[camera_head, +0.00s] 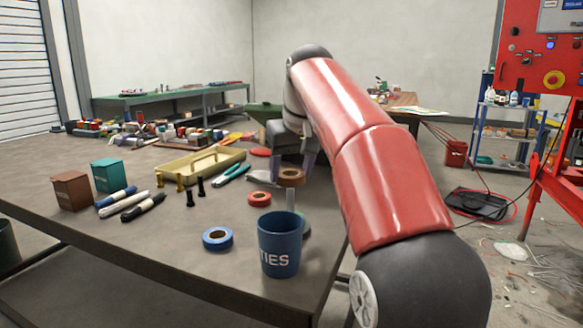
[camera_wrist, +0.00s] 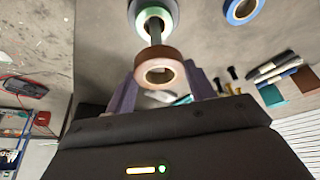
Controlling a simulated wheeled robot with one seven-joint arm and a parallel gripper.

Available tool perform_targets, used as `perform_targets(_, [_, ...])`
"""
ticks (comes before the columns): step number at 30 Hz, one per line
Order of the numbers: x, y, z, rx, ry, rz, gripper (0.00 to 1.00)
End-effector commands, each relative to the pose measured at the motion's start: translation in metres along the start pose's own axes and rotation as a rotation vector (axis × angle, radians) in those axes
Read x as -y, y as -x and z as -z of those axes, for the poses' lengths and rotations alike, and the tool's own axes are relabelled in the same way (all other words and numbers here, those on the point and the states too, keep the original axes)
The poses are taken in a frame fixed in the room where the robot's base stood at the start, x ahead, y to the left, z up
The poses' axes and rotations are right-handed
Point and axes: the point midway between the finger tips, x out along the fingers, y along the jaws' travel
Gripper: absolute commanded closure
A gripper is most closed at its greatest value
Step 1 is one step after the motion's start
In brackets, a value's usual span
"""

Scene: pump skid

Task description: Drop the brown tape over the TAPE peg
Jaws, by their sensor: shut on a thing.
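The brown tape (camera_head: 291,178) is a ring held between the fingers of my gripper (camera_head: 291,170), above the table near its right edge. In the wrist view the brown tape (camera_wrist: 160,68) sits between the two purple fingers of my gripper (camera_wrist: 163,62). A slim upright peg (camera_head: 290,199) stands just below the tape in the head view. In the wrist view the peg (camera_wrist: 155,30) reaches toward the tape's rim, and a green tape (camera_wrist: 153,14) lies around its base. I cannot tell whether the peg's tip is inside the brown ring. No TAPE label is readable.
A blue cup marked TIES (camera_head: 279,240) stands in front of the peg, partly hiding its base area. A blue tape (camera_head: 217,239) and a red tape (camera_head: 259,198) lie nearby. Markers (camera_head: 122,201), small boxes (camera_head: 71,190) and a yellow tray (camera_head: 199,165) are further left.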

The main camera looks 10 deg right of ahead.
Motion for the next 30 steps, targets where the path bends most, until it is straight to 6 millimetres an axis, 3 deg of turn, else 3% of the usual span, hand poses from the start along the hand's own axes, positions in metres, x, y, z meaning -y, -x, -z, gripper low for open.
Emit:
perform_targets(12, [0.000,-0.005,-0.002,0.000,0.000,0.000,0.64])
perform_targets(13, [0.000,-0.005,-0.002,0.000,0.000,0.000,0.44])
perform_targets(18, [0.000,-0.005,-0.002,0.000,0.000,0.000,0.21])
perform_targets(26, [0.000,-0.005,-0.002,0.000,0.000,0.000,0.21])
perform_targets(30, [0.000,0.005,-0.002,-0.002,0.000,0.000,0.21])
